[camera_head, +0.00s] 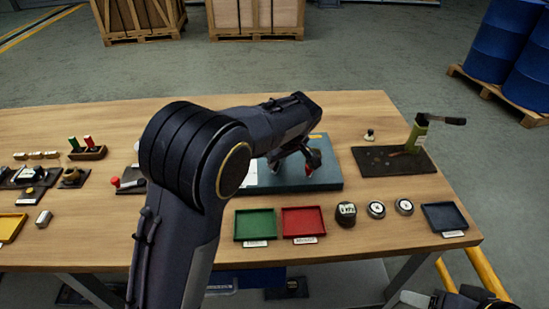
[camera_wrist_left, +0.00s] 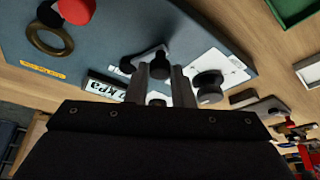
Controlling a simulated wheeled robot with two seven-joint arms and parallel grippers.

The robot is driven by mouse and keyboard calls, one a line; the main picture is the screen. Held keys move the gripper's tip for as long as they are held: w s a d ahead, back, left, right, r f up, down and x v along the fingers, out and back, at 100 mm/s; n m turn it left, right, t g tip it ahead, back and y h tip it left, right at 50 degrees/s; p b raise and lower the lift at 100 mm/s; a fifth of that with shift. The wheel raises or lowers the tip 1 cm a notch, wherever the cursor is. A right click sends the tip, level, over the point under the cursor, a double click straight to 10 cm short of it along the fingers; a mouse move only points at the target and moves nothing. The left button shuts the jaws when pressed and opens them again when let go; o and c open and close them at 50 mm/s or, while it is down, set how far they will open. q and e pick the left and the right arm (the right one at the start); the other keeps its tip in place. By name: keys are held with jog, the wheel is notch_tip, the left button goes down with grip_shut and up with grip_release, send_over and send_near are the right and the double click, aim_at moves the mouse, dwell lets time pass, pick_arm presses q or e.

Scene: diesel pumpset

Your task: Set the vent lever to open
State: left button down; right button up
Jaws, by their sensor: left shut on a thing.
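A blue-grey panel (camera_head: 326,178) lies on the table and also fills much of the left wrist view (camera_wrist_left: 190,22). My left gripper (camera_head: 284,166) is low over it. In the left wrist view its two fingers (camera_wrist_left: 160,88) are shut on a small black lever (camera_wrist_left: 159,62) with a rounded end, apparently the vent lever. The fingers hide part of it. On the panel are a red knob (camera_wrist_left: 76,10) with a brass ring (camera_wrist_left: 50,40), a black round knob (camera_wrist_left: 209,84), a white card (camera_wrist_left: 226,62) and a kPa plate (camera_wrist_left: 106,92). My right gripper (camera_head: 468,298) is partly in view at bottom right.
In front of the panel are a green tray (camera_head: 256,224), a red tray (camera_head: 303,222), several round gauges (camera_head: 346,213) and a dark blue tray (camera_head: 444,217). A green hand pump (camera_head: 416,135) stands on a dark plate at right. Small parts occupy the table's left.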

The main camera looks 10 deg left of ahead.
pick_arm(q)
jog(key=shift+d, duration=0.1)
dwell(0.4)
jog(key=c, duration=1.3)
grip_release()
jog(key=shift+o, duration=0.2)
jog(key=shift+r, duration=0.15)
jog(key=v, duration=0.7)
jog(key=shift+r, duration=0.3)
jog(key=shift+d, duration=0.1)
